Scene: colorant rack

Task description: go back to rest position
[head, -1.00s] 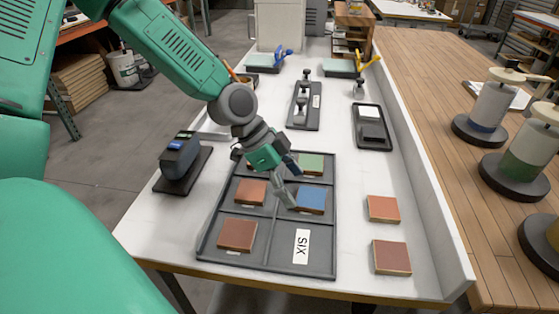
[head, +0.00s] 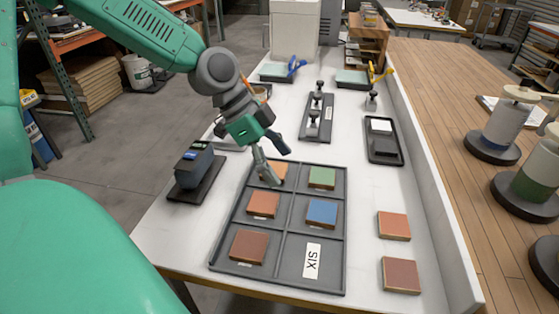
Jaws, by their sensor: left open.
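My left gripper (head: 272,160) is open and empty, above the far left part of the black divided tray (head: 278,237). Its fingers partly hide an orange tile (head: 270,174) in the far left compartment. A green tile (head: 322,178) lies in the far right compartment. An orange-brown tile (head: 263,205) and a blue tile (head: 321,213) lie in the middle row. A brown tile (head: 248,246) lies in the near left compartment. The near right compartment holds only a white label reading SIX (head: 312,261). My right gripper is not in view.
Two reddish tiles (head: 393,225) (head: 400,275) lie on the white table right of the tray. A dark device (head: 194,170) stands left of the tray, close to my left arm. A black scale-like unit (head: 384,143) and a stand with knobs (head: 316,118) are farther back.

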